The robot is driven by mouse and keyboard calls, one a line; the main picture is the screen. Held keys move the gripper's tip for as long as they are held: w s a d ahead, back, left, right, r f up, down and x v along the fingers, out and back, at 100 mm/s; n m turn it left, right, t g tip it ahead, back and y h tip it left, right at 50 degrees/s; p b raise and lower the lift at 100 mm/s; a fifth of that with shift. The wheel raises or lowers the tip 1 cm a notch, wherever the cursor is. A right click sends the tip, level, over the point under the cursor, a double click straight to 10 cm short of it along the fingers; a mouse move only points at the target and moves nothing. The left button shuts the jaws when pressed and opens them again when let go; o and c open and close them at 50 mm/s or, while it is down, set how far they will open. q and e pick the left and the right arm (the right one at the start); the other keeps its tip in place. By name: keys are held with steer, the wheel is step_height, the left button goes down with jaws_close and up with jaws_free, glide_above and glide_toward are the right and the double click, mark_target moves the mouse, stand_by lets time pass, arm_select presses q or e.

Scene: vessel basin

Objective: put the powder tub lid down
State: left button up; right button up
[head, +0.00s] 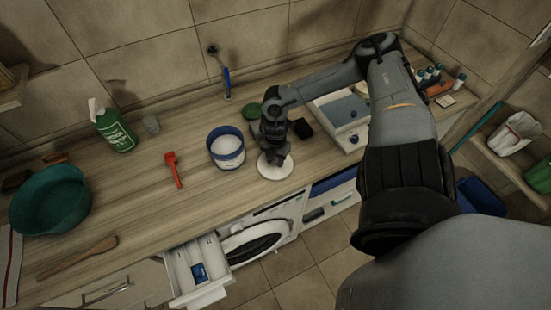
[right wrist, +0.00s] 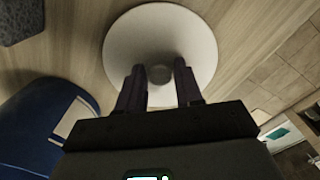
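The powder tub lid (head: 275,171) is a round white disc with a small grey knob. It appears to lie flat on the wooden counter near the front edge, right of the tub. It also shows in the right wrist view (right wrist: 160,35). My right gripper (head: 274,158) points down over the lid. In the right wrist view its two fingers (right wrist: 160,80) stand apart on either side of the knob, with a gap visible. The blue powder tub (head: 226,135) stands open with white powder inside, and it shows at left in the right wrist view (right wrist: 30,125). My left gripper is out of view.
A red scoop (head: 173,169) lies left of the tub. A green round object (head: 250,111) and a dark block (head: 302,128) are behind the gripper. A sink (head: 340,112) is at right. An open drawer (head: 196,270) juts out below the counter. The counter left of the scoop has free room.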

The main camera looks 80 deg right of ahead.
mark_target(275, 161)
steer(key=shift+o, duration=1.1)
steer(key=shift+r, duration=0.1)
step_height(275, 161, up, 12)
steer(key=p, duration=1.1)
steer(key=w+a+f+m+t, duration=0.1)
steer(key=a+f+m+t, duration=0.15)
steer(key=a, duration=0.75)
steer(key=w+a+f+m+t, duration=0.1)
steer(key=w+a+f+t, duration=0.15)
steer(key=a, duration=0.75)
steer(key=s+a+r+m+g, duration=0.1)
steer(key=s+a+r+m, duration=0.2)
steer(key=a+r+m, duration=0.7)
steer(key=shift+a+r, duration=0.85)
steer(key=shift+a, duration=0.15)
